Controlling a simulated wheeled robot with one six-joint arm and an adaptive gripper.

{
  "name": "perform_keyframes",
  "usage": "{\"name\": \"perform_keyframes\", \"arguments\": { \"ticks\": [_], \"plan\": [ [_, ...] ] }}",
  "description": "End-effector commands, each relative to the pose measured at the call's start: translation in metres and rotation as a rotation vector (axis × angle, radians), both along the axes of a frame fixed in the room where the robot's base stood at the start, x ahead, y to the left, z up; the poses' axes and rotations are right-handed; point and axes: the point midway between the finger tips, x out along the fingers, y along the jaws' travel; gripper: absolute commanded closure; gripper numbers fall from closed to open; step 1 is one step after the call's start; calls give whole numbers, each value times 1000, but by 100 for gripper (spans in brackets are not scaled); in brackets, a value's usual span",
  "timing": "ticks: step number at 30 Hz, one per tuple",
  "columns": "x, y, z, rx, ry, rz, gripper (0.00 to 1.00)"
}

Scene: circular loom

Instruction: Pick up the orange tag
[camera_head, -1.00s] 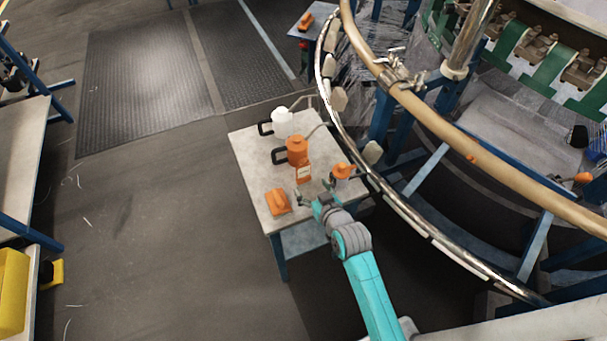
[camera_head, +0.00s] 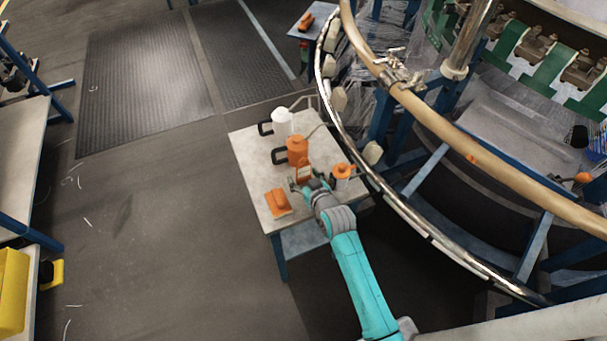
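The orange tag (camera_head: 303,167), with a pale label on its face, is on the small table in front of the orange oil can. My gripper (camera_head: 304,181) is right at the tag's near side, with one finger to its left and one to its right. The fingers look spread apart, and the tag's lower part is partly hidden by the gripper. I cannot tell whether the fingers touch it.
On the small table (camera_head: 252,178) stand an orange can (camera_head: 297,149), a white can (camera_head: 282,121) and an orange-topped container (camera_head: 342,171). An orange block-like tool (camera_head: 277,202) lies left of my gripper. The loom's curved rail (camera_head: 365,175) passes close on the right.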

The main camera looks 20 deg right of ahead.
Motion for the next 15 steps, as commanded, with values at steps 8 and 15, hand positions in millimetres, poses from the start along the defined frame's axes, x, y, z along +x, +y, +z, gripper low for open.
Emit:
{"name": "perform_keyframes", "arguments": {
  "ticks": [8, 15],
  "plan": [
    [0, 0, 0, 0, 0, 0, 86],
    [0, 0, 3, 0, -1, 0, 86]
  ]
}}
